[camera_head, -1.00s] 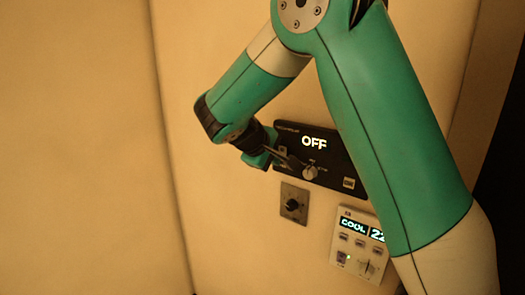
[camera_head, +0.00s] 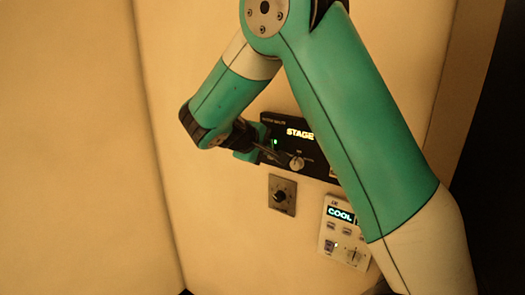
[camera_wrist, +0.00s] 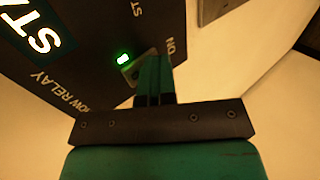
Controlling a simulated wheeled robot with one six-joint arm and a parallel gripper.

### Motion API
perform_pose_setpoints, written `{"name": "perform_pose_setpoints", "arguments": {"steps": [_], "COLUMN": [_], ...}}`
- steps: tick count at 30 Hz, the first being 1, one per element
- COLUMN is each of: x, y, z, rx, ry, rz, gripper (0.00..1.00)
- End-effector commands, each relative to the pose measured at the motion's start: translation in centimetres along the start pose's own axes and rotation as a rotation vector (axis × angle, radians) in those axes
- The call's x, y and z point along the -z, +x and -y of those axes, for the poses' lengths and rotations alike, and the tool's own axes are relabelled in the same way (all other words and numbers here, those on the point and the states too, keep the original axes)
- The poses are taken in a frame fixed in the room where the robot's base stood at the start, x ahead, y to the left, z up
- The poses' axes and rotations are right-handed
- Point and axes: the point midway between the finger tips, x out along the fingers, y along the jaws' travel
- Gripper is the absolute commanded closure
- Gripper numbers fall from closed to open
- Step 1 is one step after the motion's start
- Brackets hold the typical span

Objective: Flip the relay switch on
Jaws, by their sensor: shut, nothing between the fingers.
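The dark relay panel (camera_head: 318,155) is on the wall, and its display (camera_head: 299,133) reads "STAGE", partly cut off by my arm. The relay switch (camera_wrist: 129,69) shows in the wrist view as a small plate with a lit green light, next to the lettering "ON". The green light also shows in the head view. My gripper (camera_wrist: 154,62) is shut with nothing in it, its fingertips right beside the switch; I cannot tell whether they touch it. The fingers hide part of the switch. The panel has a pale round knob (camera_head: 297,163).
Below the panel is a small plate with a dark knob (camera_head: 281,196). Lower right is a white control unit (camera_head: 332,232) reading "COOL", partly behind my arm. The wall to the left is bare.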

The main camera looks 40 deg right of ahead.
Motion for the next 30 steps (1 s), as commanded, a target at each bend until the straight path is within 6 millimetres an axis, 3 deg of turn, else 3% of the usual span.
{"name": "perform_pose_setpoints", "arguments": {"steps": [5,20,26,30], "x": [-0.3,-0.1,-0.1,0.0], "y": [0.6,-0.8,-1.9,-4.0], "z": [0.0,-1.5,0.5,2.5], "rx": [0.001,-0.007,0.006,0.018], "ry": [-0.001,0.007,-0.002,-0.005], "rz": [0.009,0.003,0.009,0.014], "gripper": [1.0,1.0,1.0,1.0]}}
